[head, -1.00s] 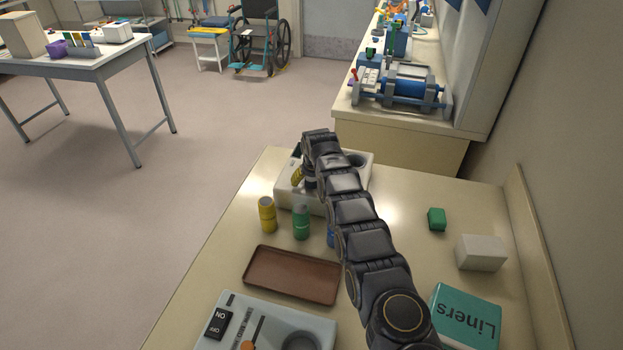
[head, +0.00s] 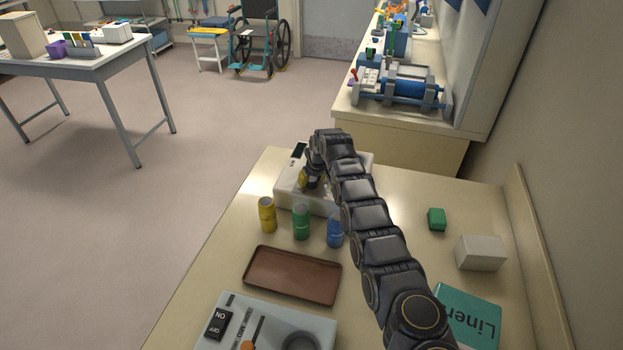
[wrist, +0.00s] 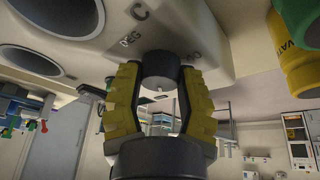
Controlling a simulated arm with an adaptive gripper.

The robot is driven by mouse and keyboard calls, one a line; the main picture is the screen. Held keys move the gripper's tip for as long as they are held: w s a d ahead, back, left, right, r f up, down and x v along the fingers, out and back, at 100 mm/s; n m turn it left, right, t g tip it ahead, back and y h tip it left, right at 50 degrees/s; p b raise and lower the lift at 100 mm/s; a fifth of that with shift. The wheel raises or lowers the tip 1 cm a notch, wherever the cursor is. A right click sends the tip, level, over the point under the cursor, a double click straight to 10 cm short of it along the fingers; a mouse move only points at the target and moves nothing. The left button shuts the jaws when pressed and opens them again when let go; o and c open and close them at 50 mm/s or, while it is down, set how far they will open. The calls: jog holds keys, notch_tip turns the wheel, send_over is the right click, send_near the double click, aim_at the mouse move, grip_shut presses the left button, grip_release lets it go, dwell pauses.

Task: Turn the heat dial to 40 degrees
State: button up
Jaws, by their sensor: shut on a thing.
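The heat dial is a dark round knob (wrist: 161,68) on the face of a white unit (wrist: 215,25), seen in the wrist view. The letters "C" and "DEG" show beside it, and another mark is partly hidden by a finger. I cannot read the dial's setting. My gripper (wrist: 158,82) has its yellow-padded fingers on both sides of the knob and is shut on it. In the head view the white unit (head: 288,191) stands at the table's far end, with my gripper (head: 310,181) over it; the arm hides the dial there.
Yellow (head: 267,215), green (head: 301,222) and blue (head: 334,230) cylinders stand just in front of the unit. A brown tray (head: 292,275) and a control box (head: 265,325) lie nearer. A green block (head: 436,219), white block (head: 481,253) and teal Liners box (head: 468,315) are at right.

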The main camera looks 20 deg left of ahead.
jog(key=shift+f+n, duration=0.1)
jog(key=shift+n, duration=0.7)
jog(key=o, duration=1.1)
jog(key=shift+o, duration=0.2)
jog(key=shift+v, duration=0.85)
jog(key=v, duration=1)
jog(key=shift+d+r, duration=0.15)
jog(key=shift+r, duration=0.1)
jog(key=shift+w, duration=0.15)
